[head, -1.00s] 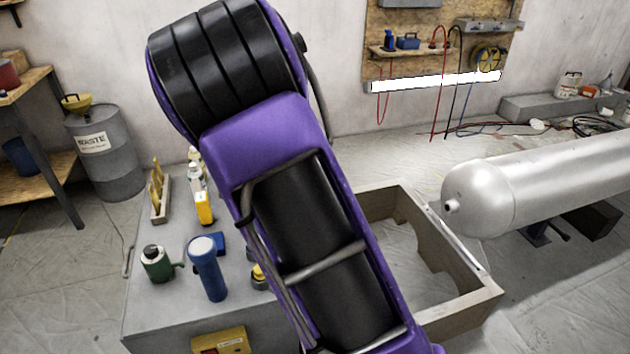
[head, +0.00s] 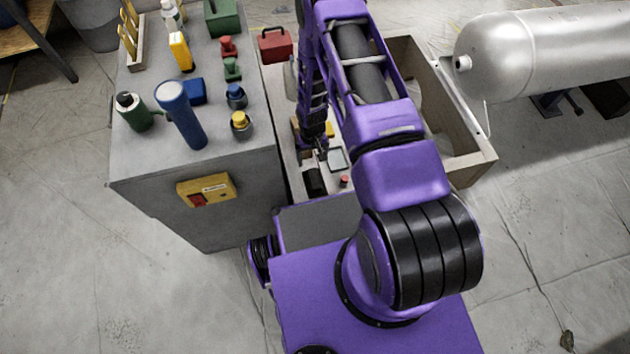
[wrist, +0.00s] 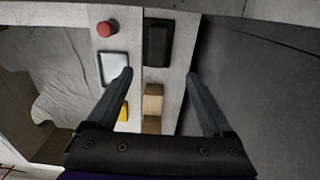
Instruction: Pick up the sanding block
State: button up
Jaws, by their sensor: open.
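My gripper (wrist: 159,74) is open and empty in the wrist view, pointing down over a narrow pale ledge. Between its fingers is a tan block (wrist: 152,104) with a browner part beside it, nearer the palm. A black rectangular block (wrist: 158,43) lies just beyond the fingertips. Either could be the sanding block; no label shows. In the head view my gripper (head: 319,154) is low beside the grey cabinet, and the black block (head: 313,182) lies close in front of it. The tan block is mostly hidden there by my arm.
The dark cabinet side (wrist: 250,80) rises close on the right. The cabinet top (head: 150,175) holds bottles and several small tools.

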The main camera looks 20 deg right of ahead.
jog(key=b, duration=0.1)
send_over(314, 178)
notch_tip(314, 178, down, 8)
jog(key=shift+a+r, duration=0.15)
jog(key=shift+r, duration=0.1)
jog(key=shift+s+d+f+b, duration=0.1)
jog(key=shift+f+b, duration=0.25)
jog(key=shift+f, duration=1.05)
jog(key=shift+d+f+b, duration=0.1)
jog(key=shift+f+b, duration=0.2)
jog(key=shift+f, duration=1.05)
grip_shut()
